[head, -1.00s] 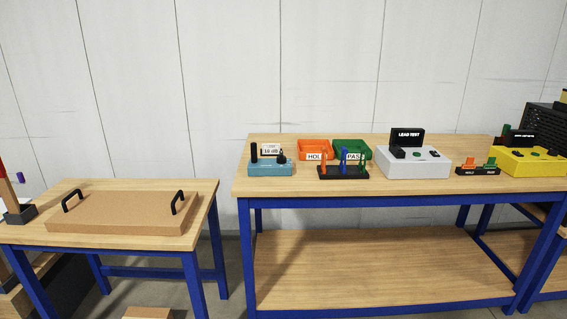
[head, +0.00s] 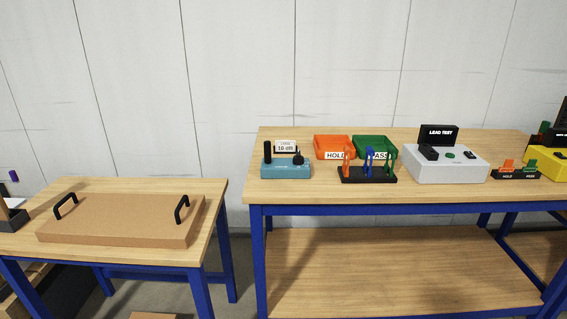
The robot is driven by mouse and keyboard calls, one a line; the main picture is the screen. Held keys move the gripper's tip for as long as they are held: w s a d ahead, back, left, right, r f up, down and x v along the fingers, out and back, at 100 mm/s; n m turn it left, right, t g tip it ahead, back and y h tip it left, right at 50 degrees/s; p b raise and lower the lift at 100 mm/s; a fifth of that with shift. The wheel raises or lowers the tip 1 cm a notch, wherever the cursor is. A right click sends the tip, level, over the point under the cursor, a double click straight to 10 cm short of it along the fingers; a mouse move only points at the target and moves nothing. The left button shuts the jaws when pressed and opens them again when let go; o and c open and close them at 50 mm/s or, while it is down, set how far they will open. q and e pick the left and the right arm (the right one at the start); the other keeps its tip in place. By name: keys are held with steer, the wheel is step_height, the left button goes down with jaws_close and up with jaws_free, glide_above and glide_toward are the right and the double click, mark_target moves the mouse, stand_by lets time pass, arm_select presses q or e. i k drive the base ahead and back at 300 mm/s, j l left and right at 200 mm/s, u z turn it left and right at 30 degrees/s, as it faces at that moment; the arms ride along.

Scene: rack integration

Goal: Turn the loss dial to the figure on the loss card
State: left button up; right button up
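A blue box (head: 286,168) stands near the left end of the long workbench. A black post (head: 267,152) rises from its left side and a black knob (head: 298,158), which looks like the loss dial, sits on its right. The knob's setting is too small to read. A white loss card (head: 285,147) stands upright at the box, reading "10 dB" as far as I can tell. Neither of my grippers shows in the head view.
Right of the box are an orange HOLD bin (head: 334,147), a green PASS bin (head: 373,142), a black rack (head: 369,175) with coloured clips, and a grey LEAD TEST unit (head: 445,165). A lower table (head: 215,204) holds a brown board (head: 120,216) with black handles.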

mark_target(299, 158)
steer(key=i+l+u, duration=0.1)
steer(key=i+l, duration=0.3)
steer(key=l, duration=0.25)
steer(key=i+l+u, duration=0.15)
steer(key=l, duration=0.15)
